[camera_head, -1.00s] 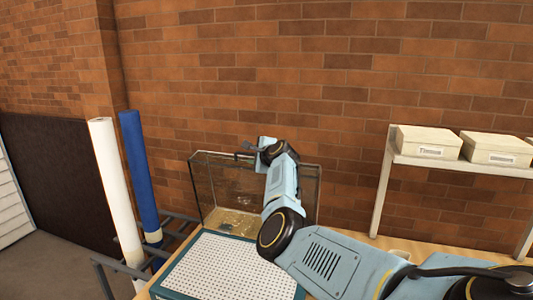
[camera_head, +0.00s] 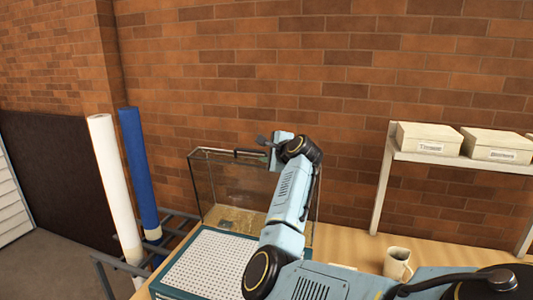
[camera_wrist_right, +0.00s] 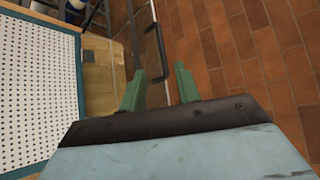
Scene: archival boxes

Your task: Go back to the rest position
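My right arm reaches in from the lower right in the head view. Its gripper (camera_head: 264,142) is above the rear of the glass tank (camera_head: 206,185), near the top edge. In the right wrist view the two green fingers of my right gripper (camera_wrist_right: 160,82) are apart, with nothing held between them. A black handle (camera_wrist_right: 156,52) shows just beyond the fingertips; I cannot tell whether they touch it. My left gripper is not in view.
A white perforated board (camera_head: 205,262) with a teal frame lies before the tank. A mug (camera_head: 397,263) stands on the wooden table (camera_head: 355,246). Two labelled boxes (camera_head: 428,137) sit on a white shelf (camera_head: 385,180) at right. White (camera_head: 113,180) and blue (camera_head: 138,165) rolls stand at left.

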